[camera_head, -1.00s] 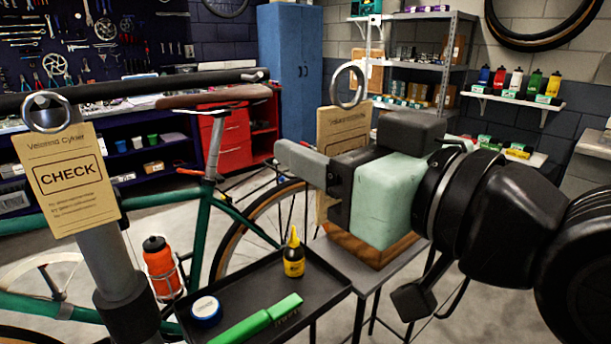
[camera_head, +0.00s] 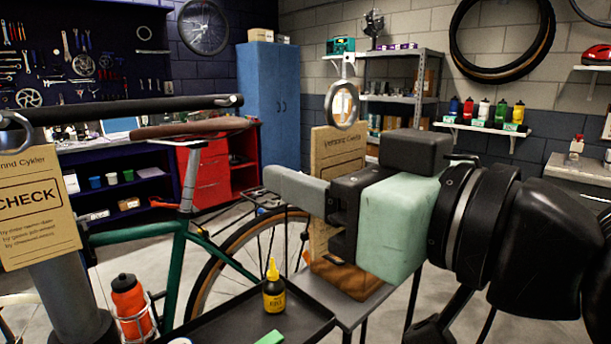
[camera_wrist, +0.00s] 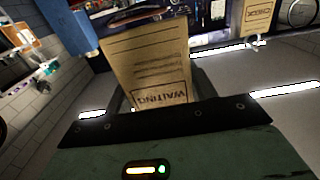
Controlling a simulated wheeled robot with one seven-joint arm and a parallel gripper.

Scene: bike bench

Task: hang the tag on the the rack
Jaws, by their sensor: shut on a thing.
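My gripper (camera_head: 310,195) is shut on a tan card tag (camera_head: 325,150), held upright with a metal ring (camera_head: 344,104) at its top. The wrist view shows the tag (camera_wrist: 150,65) between the fingers, printed WAITING. A black horizontal bar (camera_head: 120,108), seemingly the rack, runs across the left of the head view and ends in a rounded tip. A CHECK tag (camera_head: 35,215) hangs by a ring near its left part; it also shows in the wrist view (camera_wrist: 257,18). My gripper is right of the bar's tip, apart from it. My fingers partly hide the held tag.
A black tray (camera_head: 215,330) with a yellow-capped bottle (camera_head: 273,290) lies below. A green bike (camera_head: 170,270) with an orange bottle (camera_head: 128,300) stands at left. Open air lies between tag and bar tip.

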